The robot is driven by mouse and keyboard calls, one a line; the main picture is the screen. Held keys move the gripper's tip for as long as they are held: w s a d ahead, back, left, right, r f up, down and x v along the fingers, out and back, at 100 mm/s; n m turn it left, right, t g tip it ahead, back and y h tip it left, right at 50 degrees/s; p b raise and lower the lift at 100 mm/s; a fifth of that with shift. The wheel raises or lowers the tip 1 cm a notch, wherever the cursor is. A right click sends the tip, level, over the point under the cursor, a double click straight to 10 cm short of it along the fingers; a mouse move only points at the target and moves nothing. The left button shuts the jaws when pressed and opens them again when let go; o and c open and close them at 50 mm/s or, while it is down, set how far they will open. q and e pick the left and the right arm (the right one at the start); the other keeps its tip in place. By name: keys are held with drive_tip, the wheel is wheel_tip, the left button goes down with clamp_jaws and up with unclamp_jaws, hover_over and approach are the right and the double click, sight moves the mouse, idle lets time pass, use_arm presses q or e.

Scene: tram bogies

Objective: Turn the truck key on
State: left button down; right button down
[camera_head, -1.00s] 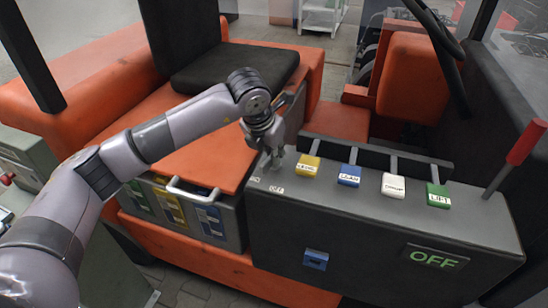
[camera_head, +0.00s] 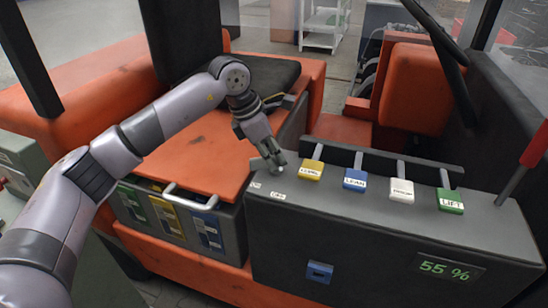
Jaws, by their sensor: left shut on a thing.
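My left gripper (camera_head: 275,165) is at the left end of the grey control console (camera_head: 360,232), just left of the yellow lever. It is shut on a small pale thing at the console top, which looks like the truck key (camera_head: 280,169); the fingers hide most of it. Two small white labels (camera_head: 277,196) lie on the console just in front of the fingers. The display (camera_head: 449,268) on the console's front reads "55 %" in green. My right gripper is not in view.
Yellow (camera_head: 311,170), blue (camera_head: 354,180), white (camera_head: 401,191) and green (camera_head: 450,201) levers stand right of my gripper. A red-handled lever (camera_head: 535,145) rises at the right end. The black seat (camera_head: 262,80) is behind my arm. A blue socket (camera_head: 319,272) is on the console front.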

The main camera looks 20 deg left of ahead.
sight(254, 158)
use_arm(q)
drive_tip(key=shift+m, duration=0.4)
drive_tip(key=c, duration=1.7)
unclamp_jaws()
drive_tip(key=v, duration=1.2)
drive_tip(key=shift+w, duration=0.15)
